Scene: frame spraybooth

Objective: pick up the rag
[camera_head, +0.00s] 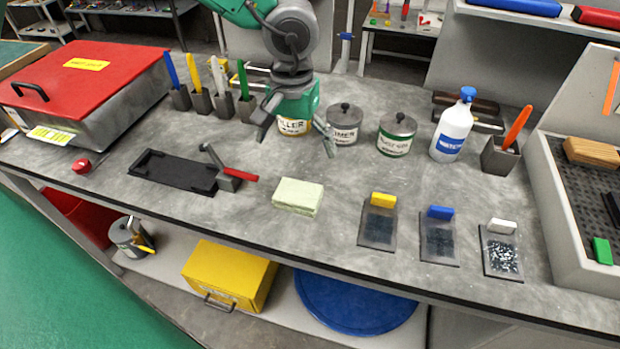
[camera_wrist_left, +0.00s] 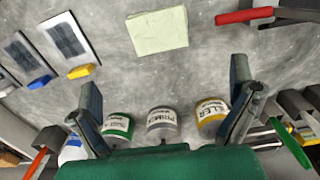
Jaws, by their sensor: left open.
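The rag (camera_head: 298,196) is a pale green folded block lying flat on the grey workbench, near the middle of its front half. It also shows in the left wrist view (camera_wrist_left: 157,31), at the top centre. My left gripper (camera_head: 297,137) is open and empty, with its fingers pointing down above the bench behind the rag. In the left wrist view its two fingers (camera_wrist_left: 168,112) stand wide apart, and the rag lies beyond their tips, apart from them. My right gripper is not in view.
Labelled cans (camera_head: 342,126) stand close behind and right of my left gripper. A red-handled tool (camera_head: 230,174) and a black tray (camera_head: 173,172) lie left of the rag. Sample panels (camera_head: 378,222) lie to its right. A white bottle (camera_head: 452,128) stands at back right.

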